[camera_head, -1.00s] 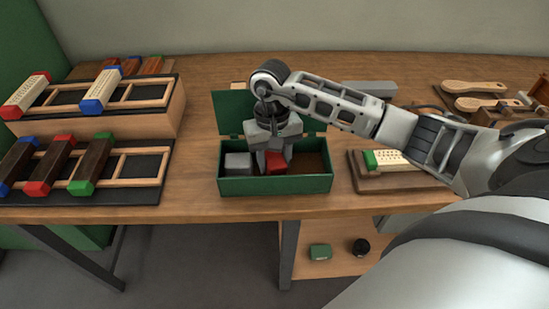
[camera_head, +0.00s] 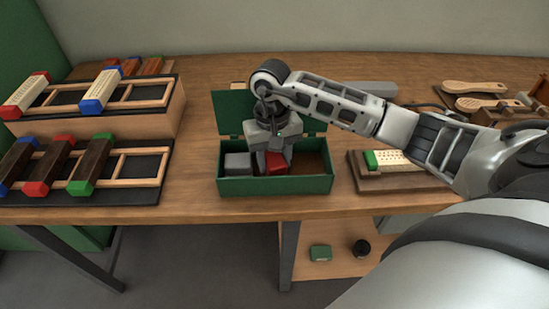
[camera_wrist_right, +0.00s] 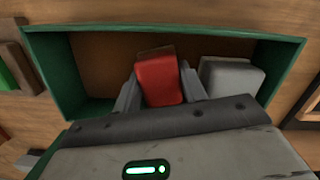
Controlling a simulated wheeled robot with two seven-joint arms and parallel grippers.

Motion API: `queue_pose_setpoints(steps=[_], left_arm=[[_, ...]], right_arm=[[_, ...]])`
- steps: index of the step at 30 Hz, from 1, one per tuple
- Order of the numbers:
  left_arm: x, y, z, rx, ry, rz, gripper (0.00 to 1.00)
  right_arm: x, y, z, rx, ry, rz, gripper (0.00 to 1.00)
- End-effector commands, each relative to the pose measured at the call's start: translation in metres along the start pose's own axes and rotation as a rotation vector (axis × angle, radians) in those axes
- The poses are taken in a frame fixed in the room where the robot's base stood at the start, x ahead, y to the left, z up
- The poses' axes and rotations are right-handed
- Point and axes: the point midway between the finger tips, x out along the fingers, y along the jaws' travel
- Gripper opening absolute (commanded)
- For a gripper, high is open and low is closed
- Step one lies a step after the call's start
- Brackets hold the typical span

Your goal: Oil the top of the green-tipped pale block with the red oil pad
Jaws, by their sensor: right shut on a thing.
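The red oil pad (camera_head: 276,163) is in the green box, between the fingers of my right gripper (camera_head: 273,157). In the right wrist view the red pad (camera_wrist_right: 159,80) stands between the two fingers, which are shut on it. The green-tipped pale block (camera_head: 394,160) lies on a wooden holder to the right of the box, its green end (camera_head: 371,160) to the left. My right forearm hides its right part. My left gripper is not in view.
The green box (camera_head: 275,186) has its lid (camera_head: 233,108) open behind it. A grey block (camera_head: 238,164) sits in it, left of the pad. Racks with pale and dark tipped blocks (camera_head: 94,163) stand at the left. Wooden brushes (camera_head: 475,87) lie at the back right.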

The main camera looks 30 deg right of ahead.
Motion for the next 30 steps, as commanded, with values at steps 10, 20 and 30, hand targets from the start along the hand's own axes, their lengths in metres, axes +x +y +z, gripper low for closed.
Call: queue_pose_setpoints(steps=[10, 20, 30], left_arm=[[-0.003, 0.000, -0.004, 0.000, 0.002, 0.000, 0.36], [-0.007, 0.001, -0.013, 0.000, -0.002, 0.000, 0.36], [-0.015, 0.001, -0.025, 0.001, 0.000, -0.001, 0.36]], right_arm=[[-0.009, 0.000, 0.002, -0.001, -0.004, 0.003, 0.23], [-0.038, 0.000, 0.005, -0.001, -0.002, 0.001, 0.23], [-0.064, 0.000, 0.008, 0.000, 0.000, 0.001, 0.23]])
